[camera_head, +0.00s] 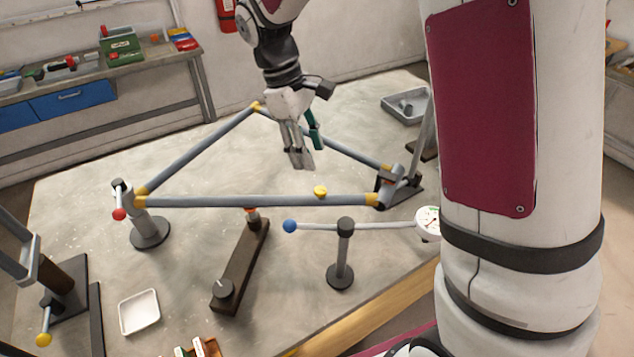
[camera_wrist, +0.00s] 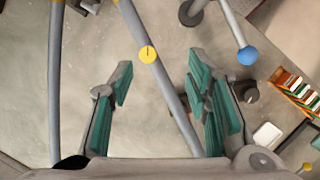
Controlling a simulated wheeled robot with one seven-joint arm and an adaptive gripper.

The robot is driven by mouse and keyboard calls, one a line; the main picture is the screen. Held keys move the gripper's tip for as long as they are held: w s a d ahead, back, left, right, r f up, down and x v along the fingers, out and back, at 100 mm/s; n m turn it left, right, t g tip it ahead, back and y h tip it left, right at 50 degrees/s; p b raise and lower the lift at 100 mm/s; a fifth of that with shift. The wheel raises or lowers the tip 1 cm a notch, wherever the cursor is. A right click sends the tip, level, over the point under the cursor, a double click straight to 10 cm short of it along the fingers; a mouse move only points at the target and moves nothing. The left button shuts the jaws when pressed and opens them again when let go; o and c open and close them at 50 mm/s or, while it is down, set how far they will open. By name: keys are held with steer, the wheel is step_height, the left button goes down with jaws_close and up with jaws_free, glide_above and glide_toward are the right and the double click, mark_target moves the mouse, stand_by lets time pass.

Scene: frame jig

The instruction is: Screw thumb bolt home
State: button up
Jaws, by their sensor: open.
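The thumb bolt, with a round yellow head (camera_head: 320,191), stands on the grey front tube (camera_head: 240,201) of the frame, right of the tube's middle. In the wrist view the yellow head (camera_wrist: 148,54) shows as a disc with a dark mark, just beyond the fingertips and between their lines. My gripper (camera_head: 301,160) hangs above and behind the front tube, fingers down, apart from the bolt. In the wrist view my gripper (camera_wrist: 160,85) is open and empty, with green pads facing each other. The bolt's thread is hidden.
The triangular frame rests on a left post (camera_head: 147,233) and a right clamp (camera_head: 390,188). A dial-gauge arm with a blue ball (camera_head: 290,226) stands in front. A dark wooden bar (camera_head: 240,268), white tray (camera_head: 139,312) and grey tray (camera_head: 406,104) lie on the table.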

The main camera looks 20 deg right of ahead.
mark_target(320, 189)
steer(key=f+n, duration=0.3)
steer(key=d+f+n+t+h+p, duration=0.1)
steer(key=f+n, duration=0.1)
steer(key=f, duration=0.2)
steer(key=f+n+t+h+p, duration=0.1)
steer(key=f+n, duration=0.2)
steer(key=f, duration=0.1)
steer(key=shift+w+d+f+n, duration=0.15)
steer(key=shift+w+d+n, duration=0.15)
steer(key=shift+w+d, duration=0.1)
jaws_close()
